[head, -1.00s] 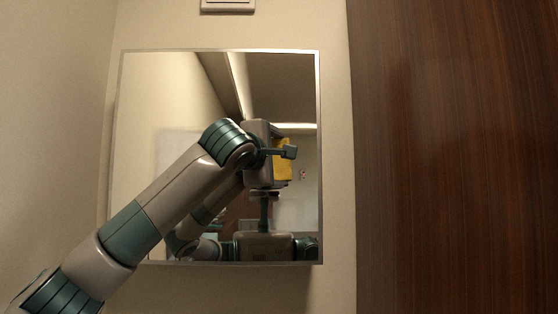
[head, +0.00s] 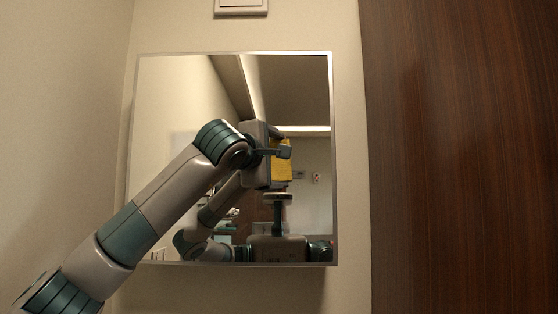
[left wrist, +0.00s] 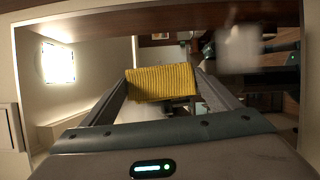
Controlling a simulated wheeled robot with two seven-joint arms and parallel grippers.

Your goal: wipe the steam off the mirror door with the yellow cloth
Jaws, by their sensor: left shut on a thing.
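The mirror door (head: 160,95) is a square, silver-framed panel on the wall in the head view, and it reflects the room and my own body. My left gripper (head: 281,153) is in front of its right half, shut on the yellow cloth (head: 282,168). In the left wrist view the ribbed cloth (left wrist: 162,83) lies across the fingertips, facing the mirror glass; I cannot tell if it touches. A faint pale steam patch (head: 182,144) shows left of my forearm. A whitish blurred patch (left wrist: 237,48) shows right of the cloth in the wrist view. My right gripper is not directly in view.
A dark wood panel (head: 465,160) fills the right side, with a strip of bare wall between it and the mirror. A wall stands close on the left. A white switch plate (head: 241,6) is above the mirror.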

